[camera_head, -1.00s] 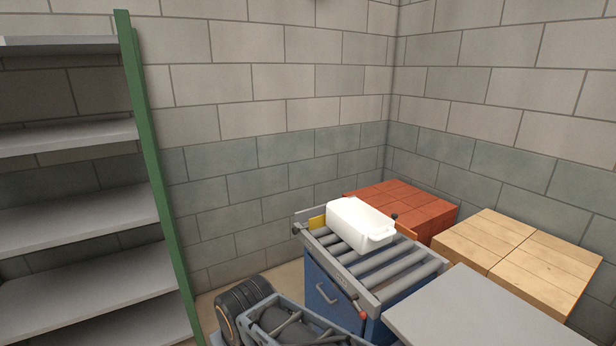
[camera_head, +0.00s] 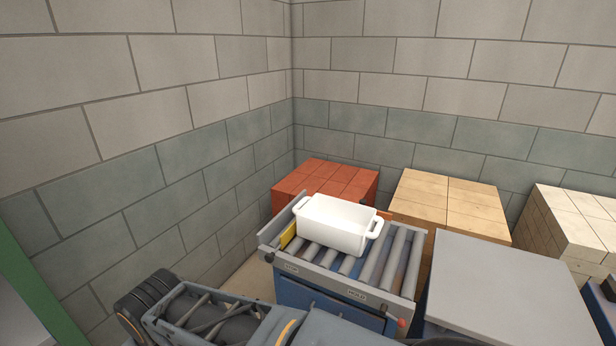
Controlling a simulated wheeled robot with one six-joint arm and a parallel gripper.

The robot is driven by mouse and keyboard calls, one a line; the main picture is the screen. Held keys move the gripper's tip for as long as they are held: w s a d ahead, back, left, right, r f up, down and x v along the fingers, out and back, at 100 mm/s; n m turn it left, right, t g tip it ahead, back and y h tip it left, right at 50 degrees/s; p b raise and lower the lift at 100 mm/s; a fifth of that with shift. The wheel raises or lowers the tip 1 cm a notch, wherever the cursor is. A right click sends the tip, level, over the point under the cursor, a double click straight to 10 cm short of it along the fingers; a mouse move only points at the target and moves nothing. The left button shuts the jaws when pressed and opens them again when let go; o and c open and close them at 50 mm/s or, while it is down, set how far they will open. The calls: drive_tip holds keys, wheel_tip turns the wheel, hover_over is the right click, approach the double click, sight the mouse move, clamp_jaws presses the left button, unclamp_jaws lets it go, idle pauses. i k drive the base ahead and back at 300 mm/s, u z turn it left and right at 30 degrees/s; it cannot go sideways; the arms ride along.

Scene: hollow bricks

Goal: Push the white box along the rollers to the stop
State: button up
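The white box (camera_head: 338,228), an open-topped tub with a handle at each end, sits upright on the roller table. It is over the left part of the grey rollers (camera_head: 398,262). A yellow plate (camera_head: 289,234) stands at the left end of the rollers, close to the box; whether they touch I cannot tell. Part of my arm (camera_head: 215,318) shows at the bottom left, apart from the box. My gripper's fingers cannot be made out.
The roller table has a blue body (camera_head: 310,300) and a front rail with two small labels. Red bricks (camera_head: 325,180) stand behind it, tan blocks (camera_head: 450,204) and pale blocks (camera_head: 575,228) to the right. A grey-topped table (camera_head: 505,275) adjoins at right. Block walls close the corner.

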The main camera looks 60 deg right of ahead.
sight(339, 225)
drive_tip(key=z, duration=0.9)
drive_tip(key=i, duration=0.95)
drive_tip(key=z, duration=1.05)
drive_tip(key=i, duration=0.2)
drive_tip(key=z, duration=0.2)
